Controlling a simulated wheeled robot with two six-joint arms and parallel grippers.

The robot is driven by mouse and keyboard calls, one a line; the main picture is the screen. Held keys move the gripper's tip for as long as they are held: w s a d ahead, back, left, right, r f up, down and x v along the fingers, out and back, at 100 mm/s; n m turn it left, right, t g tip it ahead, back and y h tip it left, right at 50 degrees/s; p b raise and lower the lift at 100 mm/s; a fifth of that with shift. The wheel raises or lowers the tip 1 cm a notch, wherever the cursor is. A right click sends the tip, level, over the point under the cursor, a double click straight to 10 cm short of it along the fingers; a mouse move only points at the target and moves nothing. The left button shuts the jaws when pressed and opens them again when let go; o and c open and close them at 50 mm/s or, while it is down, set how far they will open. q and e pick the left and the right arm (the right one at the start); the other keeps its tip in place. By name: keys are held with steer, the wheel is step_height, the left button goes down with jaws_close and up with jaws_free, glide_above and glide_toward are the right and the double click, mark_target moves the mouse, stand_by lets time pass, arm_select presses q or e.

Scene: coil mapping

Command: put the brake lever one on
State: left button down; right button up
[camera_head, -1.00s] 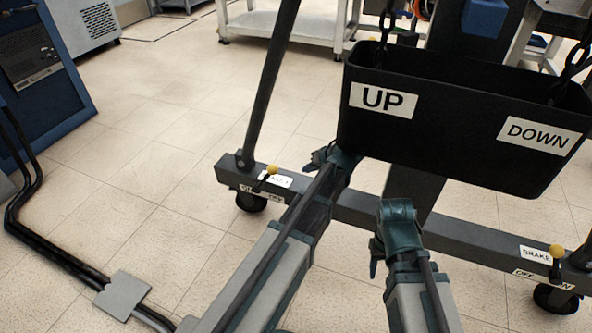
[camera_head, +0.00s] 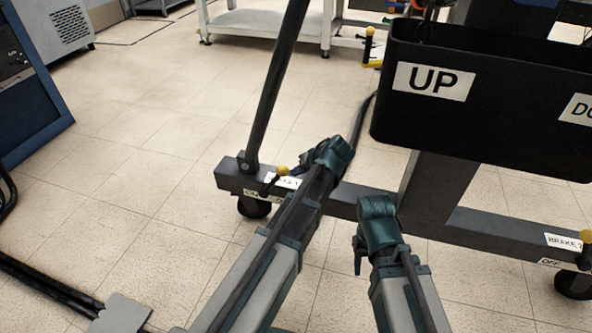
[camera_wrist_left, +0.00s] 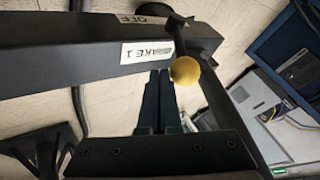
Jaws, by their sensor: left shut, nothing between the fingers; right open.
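The brake lever one has a black stick and a yellow knob (camera_head: 282,170). It is mounted on the left end of the grey base beam (camera_head: 232,178), beside a white BRAKE 1 label partly hidden by the lever and my arm. My left gripper (camera_head: 300,163) is just right of the knob. In the left wrist view its shut, empty fingers (camera_wrist_left: 160,80) end close to the left of the knob (camera_wrist_left: 185,70); I cannot tell whether they touch. An OFF label (camera_wrist_left: 150,20) sits beside the lever's foot there. My right gripper (camera_head: 359,258) is open, in front of the beam.
A black bin (camera_head: 480,110) labelled UP hangs above the beam on the right. A second yellow-knobbed lever (camera_head: 586,237) with a BRAKE 2 label is at the right end. A slanted dark post (camera_head: 278,85) rises behind lever one.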

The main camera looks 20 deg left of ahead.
stand_by(0.3)
arm_select(q)
steer(key=a+r+h+p, duration=0.1)
steer(key=a+p, duration=0.1)
steer(key=a+r+h+p, duration=0.2)
steer(key=p, duration=0.1)
steer(key=a+r+h+p, duration=0.1)
steer(key=a+p, duration=0.1)
steer(key=shift+w+a+r+n+p, duration=0.1)
steer(key=shift+a+r+n+p, duration=0.05)
steer(key=shift+a+n+p, duration=0.25)
steer(key=a+h+b, duration=0.1)
steer(key=a+h, duration=0.5)
steer(key=a, duration=0.6)
steer(key=shift+w+f+n+g+h, duration=0.2)
steer(key=shift+f+n+g+h, duration=0.1)
steer(key=shift+f+n, duration=0.15)
